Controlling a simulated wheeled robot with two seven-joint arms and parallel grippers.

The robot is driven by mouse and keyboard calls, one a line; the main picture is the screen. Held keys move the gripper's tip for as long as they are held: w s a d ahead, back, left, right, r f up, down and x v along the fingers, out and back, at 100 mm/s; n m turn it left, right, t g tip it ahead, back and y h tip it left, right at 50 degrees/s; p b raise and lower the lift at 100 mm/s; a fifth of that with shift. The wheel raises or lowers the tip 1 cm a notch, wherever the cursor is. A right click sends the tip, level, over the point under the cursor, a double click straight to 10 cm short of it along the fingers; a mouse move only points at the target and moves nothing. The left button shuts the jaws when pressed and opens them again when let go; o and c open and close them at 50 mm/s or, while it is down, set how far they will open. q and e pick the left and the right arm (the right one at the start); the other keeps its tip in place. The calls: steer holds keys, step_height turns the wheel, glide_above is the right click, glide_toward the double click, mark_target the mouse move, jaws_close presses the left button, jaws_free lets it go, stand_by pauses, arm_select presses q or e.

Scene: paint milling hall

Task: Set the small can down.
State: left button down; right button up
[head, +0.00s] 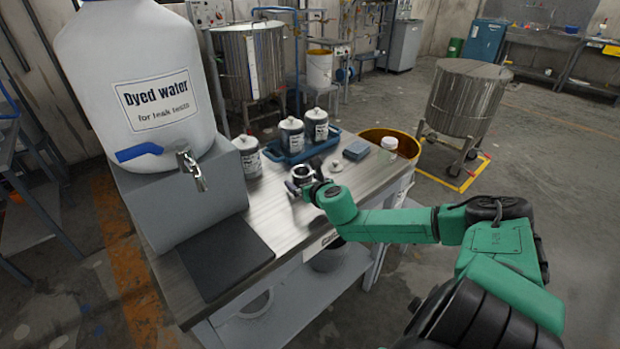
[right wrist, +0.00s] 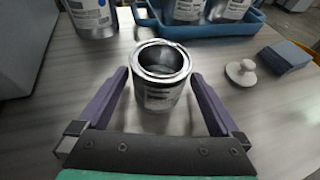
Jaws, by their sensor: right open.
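The small can (head: 301,175) is an open-topped metal can with a label. It stands upright on the steel-topped table (head: 290,215). In the right wrist view the small can (right wrist: 161,80) is between the two fingers of my right gripper (right wrist: 158,76), with a gap on each side. My right gripper (head: 305,187) is open around it, low over the table. The inside of the can looks grey and empty, though its bottom is partly shaded. My left gripper is not in view.
Lidded cans stand behind: one (head: 247,157) on the table, two in a blue tray (head: 325,147). A dyed-water jug (head: 140,60) with a tap stands left, above a dark mat (head: 225,257).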

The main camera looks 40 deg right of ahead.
steer(key=p+v, duration=0.5)
steer(key=v, duration=0.5)
steer(key=shift+s+a+r, duration=0.15)
steer(key=shift+s+r, duration=0.05)
steer(key=shift+r, duration=0.15)
steer(key=shift+s+a, duration=0.1)
steer(key=shift+s, duration=0.4)
steer(key=shift+w, duration=0.1)
